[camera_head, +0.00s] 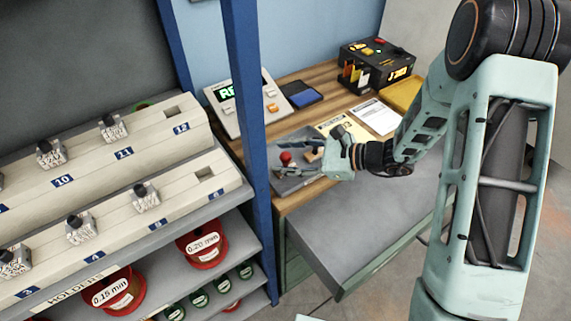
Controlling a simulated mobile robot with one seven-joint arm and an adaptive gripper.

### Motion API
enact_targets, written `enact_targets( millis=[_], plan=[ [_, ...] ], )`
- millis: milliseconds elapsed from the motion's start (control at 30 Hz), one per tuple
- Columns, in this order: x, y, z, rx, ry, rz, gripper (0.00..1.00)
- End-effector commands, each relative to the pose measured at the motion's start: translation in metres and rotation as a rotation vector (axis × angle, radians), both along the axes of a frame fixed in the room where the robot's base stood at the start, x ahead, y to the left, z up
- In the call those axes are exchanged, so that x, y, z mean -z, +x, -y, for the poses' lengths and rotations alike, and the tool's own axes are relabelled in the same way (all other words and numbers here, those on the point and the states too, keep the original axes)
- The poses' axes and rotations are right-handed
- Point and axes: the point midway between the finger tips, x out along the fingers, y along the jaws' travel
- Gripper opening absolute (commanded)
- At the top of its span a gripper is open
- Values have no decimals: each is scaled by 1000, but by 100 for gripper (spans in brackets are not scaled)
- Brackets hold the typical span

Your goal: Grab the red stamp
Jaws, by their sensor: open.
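A small round red knob (286,157), which looks like the top of the red stamp, shows over a grey tray or pad (291,183) on the wooden bench. Its lower part is hidden or too small to make out. My gripper (305,174) is open, with its fingers pointing left, close to the red knob. I cannot tell whether a finger touches it. A second small thing with a tan wooden base (313,155) stands just right of the red knob, partly behind my gripper.
A blue post (248,110) rises just left of the tray. A grey device with a green display (243,101), a dark blue pad (304,97), papers (376,116) and a black box (375,65) stand behind. An open grey drawer (350,225) juts out in front. Holder shelves (110,165) fill the left.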

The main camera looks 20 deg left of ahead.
Motion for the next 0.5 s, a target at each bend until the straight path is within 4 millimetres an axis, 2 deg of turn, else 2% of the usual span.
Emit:
enact_targets(
  millis=[67, 433, 500],
  plan=[
    [0, 0, 0, 0, 0, 0, 42],
    [0, 0, 0, 0, 0, 0, 2],
    [0, 0, 0, 0, 1, 0, 0]
  ],
)
